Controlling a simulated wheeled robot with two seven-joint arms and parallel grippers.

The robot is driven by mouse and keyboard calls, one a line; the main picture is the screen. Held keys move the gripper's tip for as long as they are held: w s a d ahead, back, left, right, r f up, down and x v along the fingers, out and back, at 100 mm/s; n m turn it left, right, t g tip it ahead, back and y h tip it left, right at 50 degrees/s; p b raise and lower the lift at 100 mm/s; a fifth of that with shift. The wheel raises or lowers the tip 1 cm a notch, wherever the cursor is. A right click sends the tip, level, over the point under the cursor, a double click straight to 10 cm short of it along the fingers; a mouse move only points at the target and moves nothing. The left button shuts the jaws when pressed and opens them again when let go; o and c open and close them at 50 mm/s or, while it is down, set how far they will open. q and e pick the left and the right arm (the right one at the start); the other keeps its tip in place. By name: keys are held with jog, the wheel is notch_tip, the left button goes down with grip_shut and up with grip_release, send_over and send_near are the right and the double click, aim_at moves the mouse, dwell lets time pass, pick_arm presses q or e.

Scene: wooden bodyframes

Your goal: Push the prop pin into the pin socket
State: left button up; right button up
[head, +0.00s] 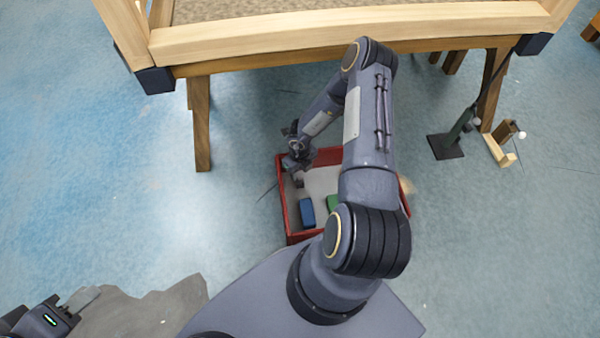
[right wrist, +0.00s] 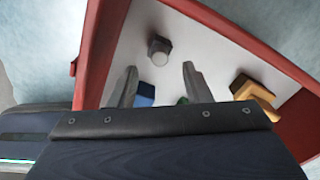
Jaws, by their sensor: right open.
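My right gripper (head: 296,170) is over the left part of a red-walled tray (head: 286,215). In the right wrist view its two fingers (right wrist: 160,82) are apart with nothing held between them. A dark grey faceted peg (right wrist: 159,48) is on the tray's pale floor beyond the fingertips, apart from them. I cannot tell whether this peg is the prop pin. I cannot make out the pin socket in either view. My left gripper (head: 78,300) is at the lower left, far from the tray; its finger gap is not clear.
A blue block (head: 307,212) and a green block (head: 333,202) are in the tray, with a yellow-brown piece (right wrist: 254,92). A wooden frame table (head: 300,38) stands behind. A dark-footed post (head: 446,146) and small wooden bracket (head: 497,150) stand right. The left floor is clear.

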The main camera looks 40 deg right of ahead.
aim_at(300, 178)
notch_tip(300, 178, up, 4)
jog(key=shift+f+p, duration=0.2)
jog(key=shift+p, duration=0.25)
